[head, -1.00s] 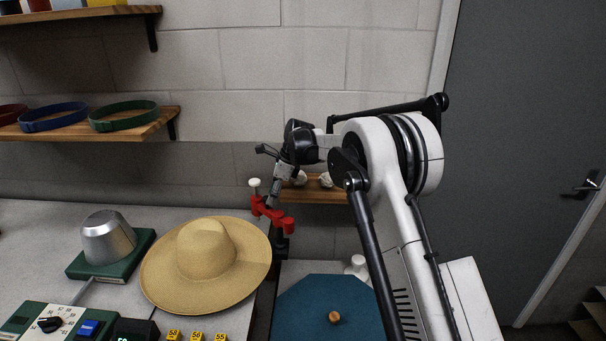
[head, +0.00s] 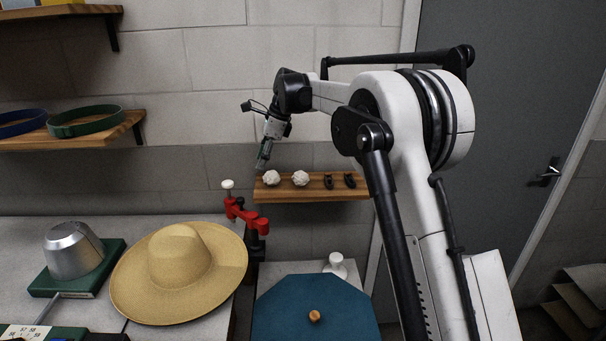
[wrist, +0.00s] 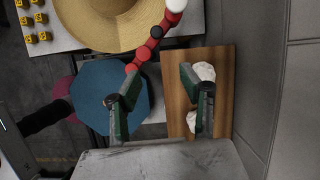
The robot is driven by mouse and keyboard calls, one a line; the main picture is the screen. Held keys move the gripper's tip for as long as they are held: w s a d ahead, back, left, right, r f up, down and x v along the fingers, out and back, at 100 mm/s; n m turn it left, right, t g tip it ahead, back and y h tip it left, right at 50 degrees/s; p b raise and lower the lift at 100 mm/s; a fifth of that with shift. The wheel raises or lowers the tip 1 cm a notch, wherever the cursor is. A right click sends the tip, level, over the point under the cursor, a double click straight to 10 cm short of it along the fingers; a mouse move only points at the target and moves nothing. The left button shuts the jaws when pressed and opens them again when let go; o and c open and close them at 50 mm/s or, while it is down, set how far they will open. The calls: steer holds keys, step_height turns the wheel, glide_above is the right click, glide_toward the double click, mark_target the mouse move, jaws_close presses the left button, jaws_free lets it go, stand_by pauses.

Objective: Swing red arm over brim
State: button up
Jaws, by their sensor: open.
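The red arm (head: 244,213) with a white knob (head: 228,185) at its end stands on a black post beside the straw hat. The hat (head: 180,262) lies on the grey bench with its wide brim out flat; the red arm is at the brim's far right edge. In the wrist view the red arm (wrist: 153,43) crosses near the brim (wrist: 105,38), and I cannot tell whether it lies over it. My gripper (head: 262,163) is in the air above and right of the white knob, apart from the arm. In the wrist view its two fingers (wrist: 160,108) are spread and empty.
A wooden shelf (head: 318,196) with white lumps and dark small items is just right of my gripper. A metal dome (head: 73,250) on a green base stands left of the hat. A blue octagonal board (head: 315,300) and a white bottle (head: 336,265) are at front right.

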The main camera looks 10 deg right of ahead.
steer(key=s+d+r+n+t+h+b, duration=0.1)
steer(key=s+d+n, duration=0.3)
steer(key=s, duration=0.5)
steer(key=s+d+r+n+t+b, duration=0.1)
steer(key=s+d+r+n+b, duration=0.2)
steer(key=s, duration=0.7)
steer(key=shift+s+d+r+n+t+h, duration=0.35)
steer(key=shift+d+r, duration=0.3)
steer(key=shift+d, duration=0.45)
steer(key=shift+w, duration=0.1)
